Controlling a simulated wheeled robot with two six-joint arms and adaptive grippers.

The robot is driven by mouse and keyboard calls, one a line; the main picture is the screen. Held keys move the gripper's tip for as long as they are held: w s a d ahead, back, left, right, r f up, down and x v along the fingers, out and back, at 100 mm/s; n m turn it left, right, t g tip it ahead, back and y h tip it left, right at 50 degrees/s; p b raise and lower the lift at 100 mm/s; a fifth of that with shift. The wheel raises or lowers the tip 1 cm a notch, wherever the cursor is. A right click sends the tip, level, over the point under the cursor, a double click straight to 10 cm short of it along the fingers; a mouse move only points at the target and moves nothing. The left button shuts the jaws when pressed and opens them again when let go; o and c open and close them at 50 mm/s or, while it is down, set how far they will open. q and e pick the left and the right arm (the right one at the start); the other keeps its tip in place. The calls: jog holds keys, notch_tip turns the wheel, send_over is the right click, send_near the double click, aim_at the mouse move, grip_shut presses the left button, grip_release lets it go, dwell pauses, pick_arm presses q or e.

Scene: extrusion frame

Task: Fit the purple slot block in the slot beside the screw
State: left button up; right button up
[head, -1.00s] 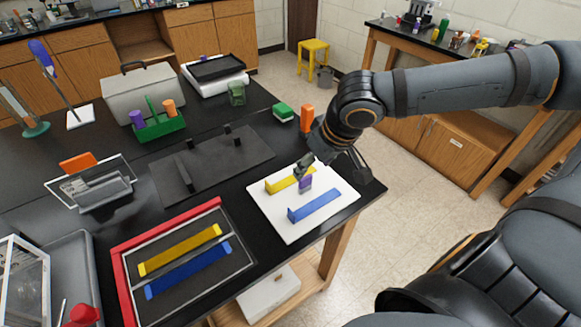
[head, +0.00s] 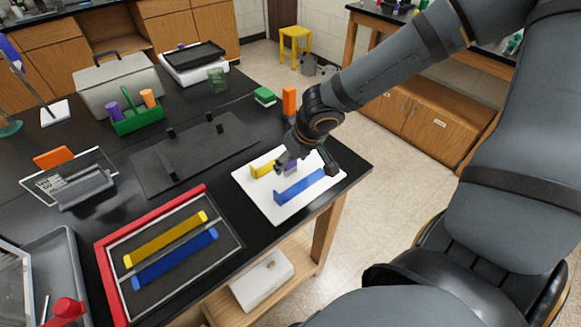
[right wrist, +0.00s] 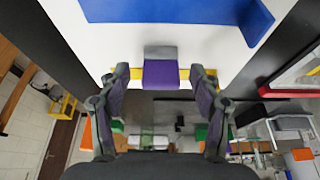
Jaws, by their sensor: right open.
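The purple slot block (head: 291,165) is on the white board (head: 273,209) between a yellow bar (head: 262,170) and a blue bar (head: 301,187). In the right wrist view the purple block (right wrist: 160,74) has a grey part at its edge and sits between my two fingers. My right gripper (head: 305,166) is open; in the wrist view (right wrist: 160,82) its fingers stand on either side of the block with gaps. Another yellow bar (head: 166,239) and blue bar (head: 175,260) lie in a red-edged frame (head: 153,212). I cannot make out the screw or slot. My left gripper is not in view.
A dark plate with upright posts (head: 196,156) lies mid-table. A green holder (head: 137,121) with purple and orange pieces, a green block (head: 264,96) and an orange block (head: 289,101) stand behind. A grey tray (head: 72,250) is at left. The table edge is close.

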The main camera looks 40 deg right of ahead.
jog(key=shift+x, duration=0.8)
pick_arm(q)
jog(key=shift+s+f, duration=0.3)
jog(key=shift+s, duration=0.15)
pick_arm(e)
jog(key=shift+r, duration=0.15)
